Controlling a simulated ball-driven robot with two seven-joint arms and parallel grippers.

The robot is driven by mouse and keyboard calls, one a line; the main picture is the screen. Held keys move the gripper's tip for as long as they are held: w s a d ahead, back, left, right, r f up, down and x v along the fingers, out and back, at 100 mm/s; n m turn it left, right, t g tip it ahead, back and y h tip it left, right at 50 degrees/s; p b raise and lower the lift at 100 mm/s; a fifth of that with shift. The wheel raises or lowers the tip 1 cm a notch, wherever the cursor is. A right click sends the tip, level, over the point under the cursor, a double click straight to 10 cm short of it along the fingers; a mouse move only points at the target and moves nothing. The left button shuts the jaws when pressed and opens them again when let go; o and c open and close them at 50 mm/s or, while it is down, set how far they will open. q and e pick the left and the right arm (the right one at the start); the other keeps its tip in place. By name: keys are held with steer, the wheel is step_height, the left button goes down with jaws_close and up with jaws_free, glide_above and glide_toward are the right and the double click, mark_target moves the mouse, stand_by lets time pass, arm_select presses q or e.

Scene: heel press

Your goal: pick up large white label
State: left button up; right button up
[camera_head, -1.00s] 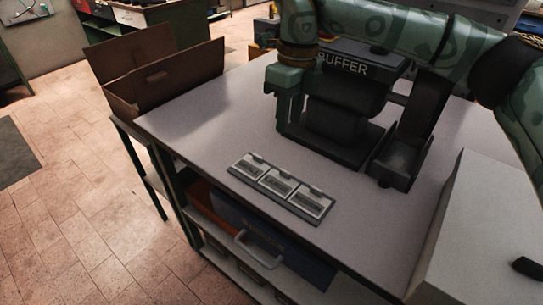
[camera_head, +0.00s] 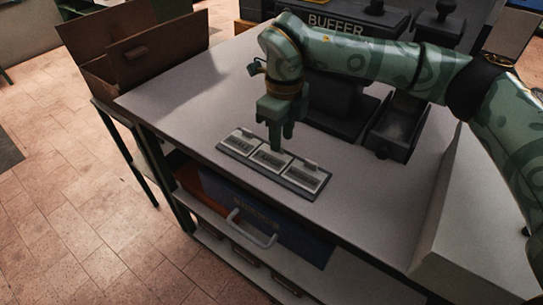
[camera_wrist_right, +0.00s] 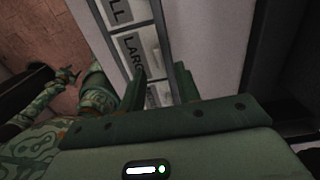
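Three white labels in dark frames lie in a row in a flat grey holder (camera_head: 230,150) near the table's front edge. The large white label (camera_wrist_right: 130,43), lettered "LARG" as far as it shows, is the middle one; it also shows in the head view (camera_head: 268,160). My right gripper (camera_head: 282,143) points down over the holder, close above the middle and right labels. In the right wrist view its two fingers (camera_wrist_right: 163,85) stand apart with nothing held between them. They partly hide the large label's end and the third label. My left gripper is not seen in the head view.
A black machine marked BUFFER (camera_head: 336,24) stands behind my right arm, with a dark open trough (camera_head: 395,128) beside it. A grey sloped box (camera_head: 470,205) is at the right. A brown open carton (camera_head: 140,50) is at the left. The table's left part is clear.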

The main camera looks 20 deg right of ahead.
step_height(320, 180, down, 3)
steer(key=shift+r, duration=0.3)
jaws_close()
steer(key=shift+r, duration=0.1)
